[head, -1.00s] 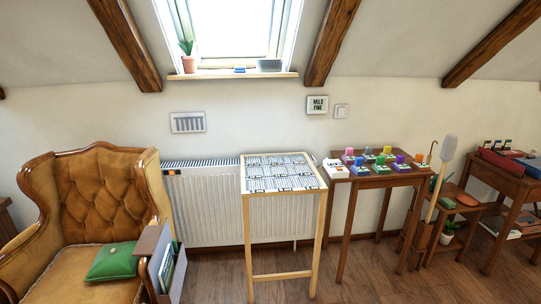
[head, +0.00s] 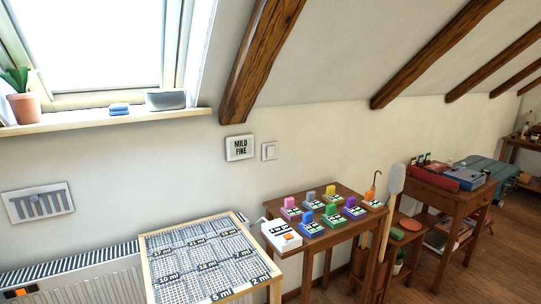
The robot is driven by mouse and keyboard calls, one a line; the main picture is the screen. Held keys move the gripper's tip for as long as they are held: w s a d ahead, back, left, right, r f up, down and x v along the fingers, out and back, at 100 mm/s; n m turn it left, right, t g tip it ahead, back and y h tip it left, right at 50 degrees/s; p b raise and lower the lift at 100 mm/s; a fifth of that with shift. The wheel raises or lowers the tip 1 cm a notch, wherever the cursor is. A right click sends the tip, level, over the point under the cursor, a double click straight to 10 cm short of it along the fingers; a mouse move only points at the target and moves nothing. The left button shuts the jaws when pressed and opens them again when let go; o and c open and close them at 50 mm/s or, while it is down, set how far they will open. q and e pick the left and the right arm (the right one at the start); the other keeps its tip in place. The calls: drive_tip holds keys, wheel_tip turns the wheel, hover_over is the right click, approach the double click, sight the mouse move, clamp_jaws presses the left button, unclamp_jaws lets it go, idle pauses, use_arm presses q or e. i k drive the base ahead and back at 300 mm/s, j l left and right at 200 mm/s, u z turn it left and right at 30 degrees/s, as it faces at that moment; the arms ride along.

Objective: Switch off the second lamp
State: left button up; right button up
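No thing that I can clearly tell as a lamp shows. A small wooden table (head: 340,232) right of centre holds several small colored blocks with black-and-white labels and colored tops, among them a pink one (head: 290,207), a yellow one (head: 331,196) and a purple one (head: 353,207). A white box with an orange mark (head: 281,236) sits at its left front corner. I cannot tell what these are. Neither of my grippers is in view.
A light wooden stand with a gridded, numbered top (head: 205,257) is at front centre before a radiator (head: 75,270). A long-handled paddle (head: 396,180) stands right of the table. A wooden desk (head: 455,197) is farther right. Open wooden floor (head: 490,265) lies at the right.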

sight(270, 153)
drive_tip(key=i+l+u, duration=0.1)
drive_tip(key=i+l, duration=1.85)
